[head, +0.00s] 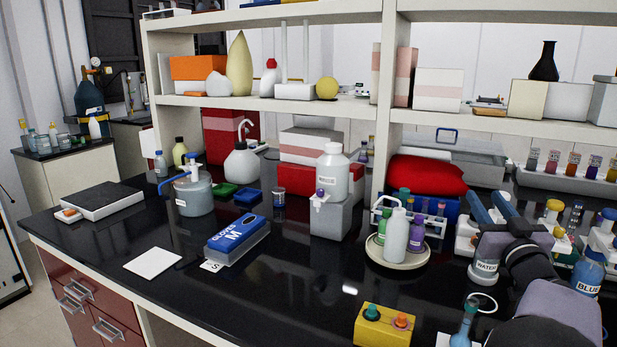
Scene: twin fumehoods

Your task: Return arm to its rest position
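My arm comes in from the lower right corner. Its wrist lies over the right part of the bench, beside the bottle marked WATER (484,270), which it partly overlaps in the picture. My gripper (481,193) points away toward the shelf. Its two blue fingers are apart, and I see nothing held between them. The arm partly hides the bench and items behind it.
A bottle marked BLUE (588,272) stands close right of my arm. A small blue flask (465,325) and a yellow box with buttons (383,326) are at the front. A round tray (398,255) with bottles is to the left. The shelf (500,121) spans above.

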